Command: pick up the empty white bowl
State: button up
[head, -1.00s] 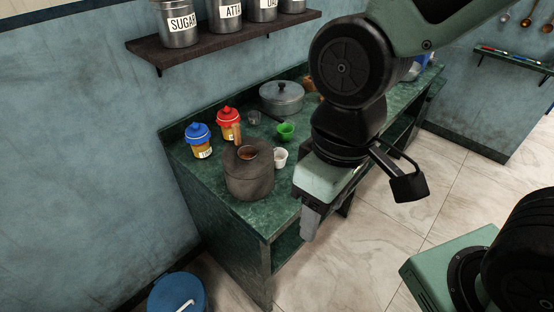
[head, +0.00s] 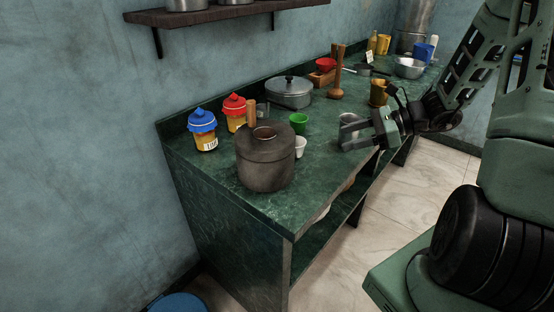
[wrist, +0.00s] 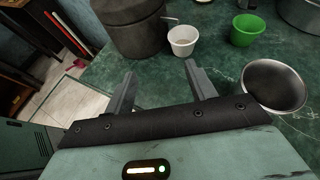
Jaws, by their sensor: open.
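The small white bowl (head: 300,147) stands upright on the green counter, just right of the round dark stone pot. In the wrist view the white bowl (wrist: 183,40) looks empty and lies beyond my fingertips, near the right finger's line. My gripper (wrist: 159,74) is open with nothing between its fingers. In the head view my gripper (head: 352,136) is low over the counter's front part, to the right of the white bowl and apart from it, fingers pointing left.
The dark pot (head: 265,158) stands close left of the bowl; a green cup (head: 298,123) is just behind it. A metal bowl (wrist: 274,86) is close to my right finger. A lidded pan (head: 289,93) and two jars with blue (head: 203,130) and red lids stand further back.

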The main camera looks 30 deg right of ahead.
aim_at(299, 148)
jog(key=d, duration=0.1)
jog(key=d+f+m+t, duration=0.1)
jog(key=d+m, duration=0.1)
jog(key=shift+w+d+f+t+h, duration=0.1)
jog(key=shift+w+f+t+h, duration=0.05)
jog(key=shift+f+t+h, duration=0.2)
jog(key=shift+w, duration=0.3)
jog(key=x, duration=1.1)
jog(key=shift+w, duration=0.1)
jog(key=shift+x, duration=2.85)
jog(key=shift+f, duration=0.15)
jog(key=shift+d, duration=0.1)
jog(key=c, duration=0.6)
